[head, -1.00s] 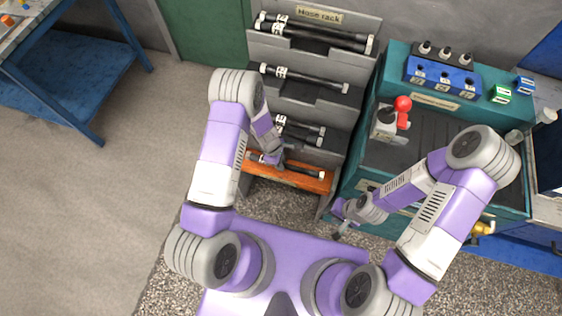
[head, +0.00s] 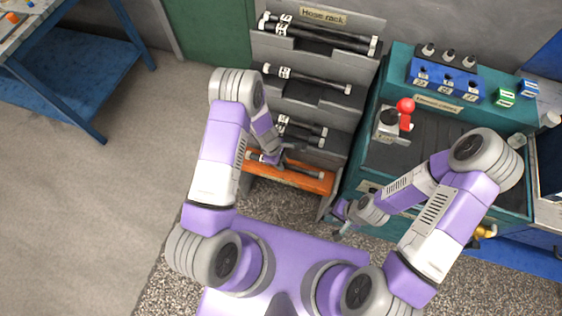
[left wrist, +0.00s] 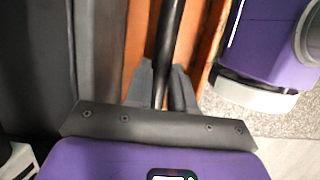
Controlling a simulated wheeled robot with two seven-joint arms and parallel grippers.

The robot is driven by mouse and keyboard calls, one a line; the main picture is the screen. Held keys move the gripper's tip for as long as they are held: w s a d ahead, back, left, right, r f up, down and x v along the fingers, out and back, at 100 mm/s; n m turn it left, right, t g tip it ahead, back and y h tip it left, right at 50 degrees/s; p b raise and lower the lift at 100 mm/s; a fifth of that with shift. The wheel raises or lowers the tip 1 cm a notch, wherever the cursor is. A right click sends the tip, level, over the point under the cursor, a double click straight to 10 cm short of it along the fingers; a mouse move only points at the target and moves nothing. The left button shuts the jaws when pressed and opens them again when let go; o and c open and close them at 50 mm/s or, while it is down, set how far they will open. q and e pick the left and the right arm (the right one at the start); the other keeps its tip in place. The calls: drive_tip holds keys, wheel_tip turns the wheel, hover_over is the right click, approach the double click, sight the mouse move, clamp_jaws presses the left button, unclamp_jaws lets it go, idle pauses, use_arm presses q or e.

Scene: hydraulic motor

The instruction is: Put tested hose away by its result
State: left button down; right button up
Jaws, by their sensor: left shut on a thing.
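A black hose (head: 298,168) with white end fittings lies along the orange bottom shelf (head: 318,185) of the grey hose rack (head: 322,17). My left gripper (head: 277,160) is at this shelf, around the hose's middle. In the left wrist view the fingers of my left gripper (left wrist: 161,85) are shut on the hose (left wrist: 170,35), with the orange shelf (left wrist: 207,45) behind it. I cannot tell whether the hose rests on the shelf or is just above it. My right gripper (head: 342,230) is low in front of the teal bench, with no hose at it; its fingers are too small to read.
Other black hoses with white labels lie on the grey shelves above, one at the second shelf (head: 310,79). The teal bench (head: 397,65) at the right carries a red-knobbed lever (head: 405,106) and a blue socket block (head: 446,75).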

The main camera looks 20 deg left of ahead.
use_arm(q)
drive_tip(key=shift+f+b, duration=0.45)
drive_tip(key=shift+f, duration=0.1)
drive_tip(key=c, duration=0.9)
unclamp_jaws()
drive_tip(key=shift+r, duration=0.1)
drive_tip(key=p+v, duration=0.3)
drive_tip(key=v, duration=0.4)
drive_tip(key=shift+a+r, duration=0.1)
drive_tip(key=shift+r, duration=0.15)
drive_tip(key=s+d+m, duration=0.1)
drive_tip(key=s+m, duration=0.4)
drive_tip(key=s+d+r+m+p, duration=0.1)
drive_tip(key=s+d+m, duration=0.1)
drive_tip(key=s+m, duration=0.3)
drive_tip(key=s+d+r+m+h+p, duration=0.1)
drive_tip(key=s+d+m, duration=0.1)
drive_tip(key=s+m, duration=0.2)
drive_tip(key=shift+s+d+r+m+t, duration=0.1)
drive_tip(key=shift+s+d+m+t, duration=0.1)
drive_tip(key=shift+s, duration=0.2)
drive_tip(key=shift+s+d+r+m+t, duration=0.1)
drive_tip(key=shift+s+m, duration=0.1)
drive_tip(key=shift+s, duration=0.2)
